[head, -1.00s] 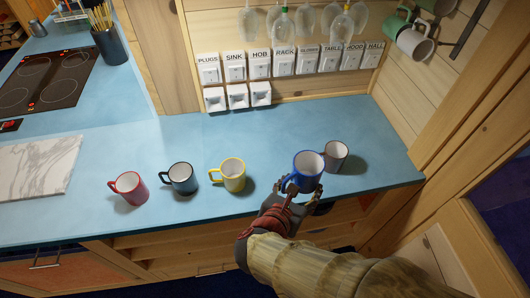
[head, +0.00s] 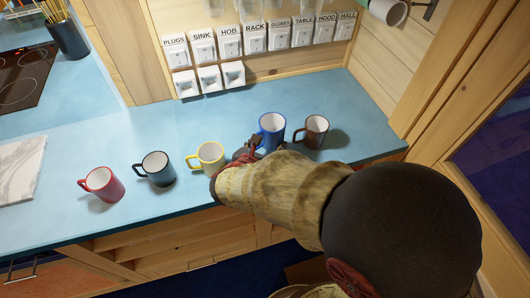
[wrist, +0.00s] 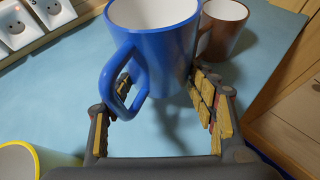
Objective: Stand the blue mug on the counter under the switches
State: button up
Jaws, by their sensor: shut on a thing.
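The blue mug (head: 271,131) is upright at the blue counter (head: 120,125), between the yellow mug and the brown mug, in front of the labelled switches (head: 255,38). In the wrist view the blue mug (wrist: 165,45) stands between my fingers with its handle toward the left finger. My gripper (wrist: 160,105) is shut on it, low on its body. In the head view my gripper (head: 250,150) is partly hidden by my arm. Whether the mug's base touches the counter cannot be told.
A yellow mug (head: 208,157), a dark blue-grey mug (head: 156,168) and a red mug (head: 102,184) stand in a row to the left. A brown mug (head: 312,131) stands close on the right. Free counter lies behind the mugs, below the switches and sockets (head: 208,78).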

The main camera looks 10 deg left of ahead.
aim_at(267, 153)
jog(key=shift+w+a+f, duration=0.15)
jog(key=shift+w+f, duration=0.1)
jog(key=shift+f, duration=0.15)
jog(key=shift+a+f+b, duration=0.1)
jog(key=shift+f+b, duration=0.75)
jog(key=shift+f, duration=0.7)
jog(key=shift+f+b, duration=0.35)
jog(key=shift+f, duration=0.1)
jog(key=shift+f, duration=0.1)
jog(key=o, duration=1.5)
jog(key=shift+f, duration=0.15)
jog(key=shift+o, duration=0.4)
